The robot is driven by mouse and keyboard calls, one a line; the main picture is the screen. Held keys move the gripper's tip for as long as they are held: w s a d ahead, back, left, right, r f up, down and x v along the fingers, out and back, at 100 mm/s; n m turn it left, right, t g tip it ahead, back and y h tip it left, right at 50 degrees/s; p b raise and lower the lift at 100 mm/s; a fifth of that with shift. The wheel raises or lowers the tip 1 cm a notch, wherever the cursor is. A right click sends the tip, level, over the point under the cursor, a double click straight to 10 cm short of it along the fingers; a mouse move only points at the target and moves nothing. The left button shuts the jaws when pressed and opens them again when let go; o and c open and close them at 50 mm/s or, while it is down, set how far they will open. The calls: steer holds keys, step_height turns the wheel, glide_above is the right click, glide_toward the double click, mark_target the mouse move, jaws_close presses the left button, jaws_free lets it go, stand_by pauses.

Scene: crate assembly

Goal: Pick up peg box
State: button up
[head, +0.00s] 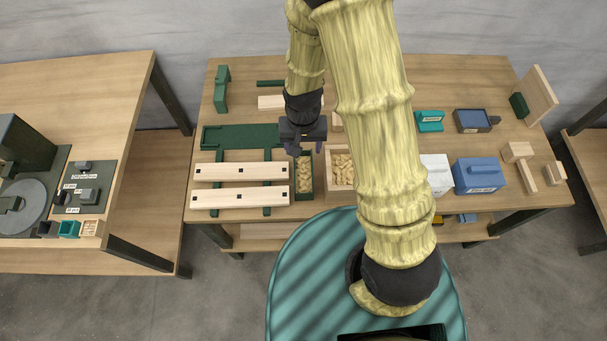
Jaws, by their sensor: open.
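A narrow green box (297,188) holding light wooden pegs stands on the table's front half, left of my arm. A wider pale wooden box (329,183), also holding wooden pegs, stands just to its right, partly hidden behind my arm. My gripper (307,150) is open and points down over the far end of the green box. Its fingers are apart with nothing seen between them. I cannot tell how high it is above the box.
Two pale wooden slats (240,171) lie on green supports close left of the green box. A white box (437,178) and a blue box (480,174) stand right of my arm.

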step_height(320, 180, down, 10)
steer(key=p, duration=0.1)
steer(key=shift+f, duration=0.2)
stand_by(0.3)
steer(key=p, duration=0.2)
glide_above(303, 178)
steer(key=shift+f, duration=2.6)
steer(key=c, duration=0.6)
